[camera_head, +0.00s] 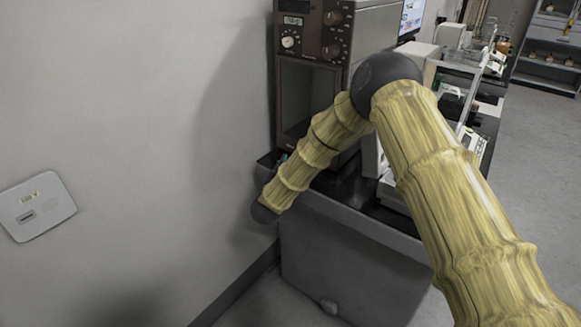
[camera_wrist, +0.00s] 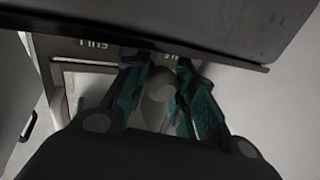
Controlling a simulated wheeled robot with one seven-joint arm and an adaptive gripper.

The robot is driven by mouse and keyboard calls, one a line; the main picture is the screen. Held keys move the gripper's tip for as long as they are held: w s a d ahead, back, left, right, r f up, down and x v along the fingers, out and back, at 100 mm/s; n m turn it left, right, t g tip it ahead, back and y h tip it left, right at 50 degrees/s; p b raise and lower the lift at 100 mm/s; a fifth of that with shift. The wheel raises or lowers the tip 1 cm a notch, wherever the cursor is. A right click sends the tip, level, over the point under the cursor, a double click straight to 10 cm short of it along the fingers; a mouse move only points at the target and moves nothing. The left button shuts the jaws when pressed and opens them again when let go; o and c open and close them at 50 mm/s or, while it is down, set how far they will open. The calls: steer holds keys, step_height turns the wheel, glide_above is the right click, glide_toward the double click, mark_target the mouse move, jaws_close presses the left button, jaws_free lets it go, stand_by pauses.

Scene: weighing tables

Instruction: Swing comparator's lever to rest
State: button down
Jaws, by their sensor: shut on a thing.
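In the wrist view, the two teal-lined fingers of my gripper (camera_wrist: 160,72) close on either side of a rounded grey knob (camera_wrist: 160,89), which looks like the end of the lever. Behind it is a pale panel in a brown frame (camera_wrist: 52,46) with upside-down lettering, apparently part of the comparator. The rest of the lever and its angle are hidden by the fingers. The lever is not visible there.
A tall brown instrument (camera_head: 310,95) with dials stands on the dark bench (camera_head: 345,222), close to the grey wall (camera_head: 130,120). A dark slab edge (camera_wrist: 200,25) crosses the top of the wrist view. Open floor (camera_head: 535,150) lies at the right.

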steer(key=shift+w+a+r, duration=0.1)
steer(key=shift+r, duration=0.1)
steer(key=c, duration=1.1)
jaws_free()
steer(key=shift+w, duration=0.1)
steer(key=shift+c, duration=0.2)
steer(key=shift+s, duration=0.2)
steer(key=shift+f, duration=0.1)
steer(key=shift+s, duration=0.1)
steer(key=v, duration=1.1)
steer(key=shift+s, duration=0.35)
steer(key=shift+a, duration=0.1)
